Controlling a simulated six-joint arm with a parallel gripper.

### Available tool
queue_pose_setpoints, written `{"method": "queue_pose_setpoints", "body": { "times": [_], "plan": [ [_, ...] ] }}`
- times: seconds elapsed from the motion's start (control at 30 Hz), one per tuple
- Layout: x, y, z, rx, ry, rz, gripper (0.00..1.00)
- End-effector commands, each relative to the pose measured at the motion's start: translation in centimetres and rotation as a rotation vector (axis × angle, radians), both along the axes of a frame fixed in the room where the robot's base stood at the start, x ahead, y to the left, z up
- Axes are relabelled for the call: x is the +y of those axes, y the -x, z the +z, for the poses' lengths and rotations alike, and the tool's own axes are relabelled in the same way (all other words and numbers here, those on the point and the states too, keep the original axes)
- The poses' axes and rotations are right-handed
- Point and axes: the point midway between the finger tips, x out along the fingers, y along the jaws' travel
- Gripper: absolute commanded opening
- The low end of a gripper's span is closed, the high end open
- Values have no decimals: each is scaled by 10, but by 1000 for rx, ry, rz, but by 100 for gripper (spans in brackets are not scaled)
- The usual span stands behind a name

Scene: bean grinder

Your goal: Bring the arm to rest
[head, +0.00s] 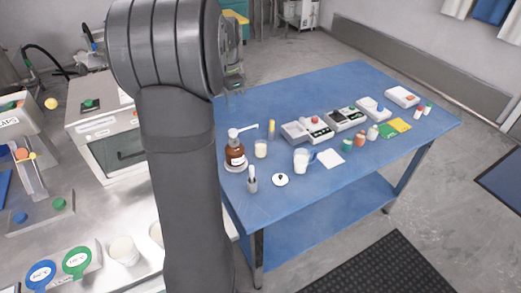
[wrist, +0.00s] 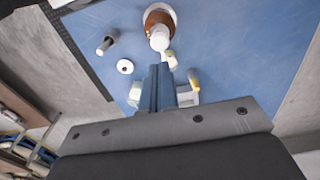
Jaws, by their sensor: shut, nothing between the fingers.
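My gripper (wrist: 160,68) shows in the wrist view as two blue fingers shut together with nothing between them. It points down over the blue table (wrist: 235,55), and I cannot tell its exact height. In the head view my grey arm rises through the left middle and hides most of the wrist. The brown pump bottle (wrist: 154,17) lies just beyond the fingertips in the wrist view. It also stands at the table's left side in the head view (head: 235,158).
Near the bottle stand a small beaker (head: 261,149), a holder with tools (head: 252,181), a white disc (head: 281,180) and a white mug (head: 301,160). Several scales (head: 345,118) and small bottles fill the back right. A white boxy machine (head: 100,120) stands left. The table's front right is clear.

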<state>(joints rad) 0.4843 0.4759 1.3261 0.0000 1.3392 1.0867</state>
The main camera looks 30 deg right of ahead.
Motion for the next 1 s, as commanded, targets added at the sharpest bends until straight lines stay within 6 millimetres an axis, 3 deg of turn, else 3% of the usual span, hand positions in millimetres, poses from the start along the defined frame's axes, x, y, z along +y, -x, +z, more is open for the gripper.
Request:
{"method": "queue_pose_setpoints", "body": {
  "times": [0.37, 0.8, 1.0],
  "plan": [
    [0, 0, -4, 2, -1, 0, 0],
    [0, 1, -64, 3, -2, 0, 0],
    [0, 0, -75, 1, -1, 0, 0]
  ]
}}
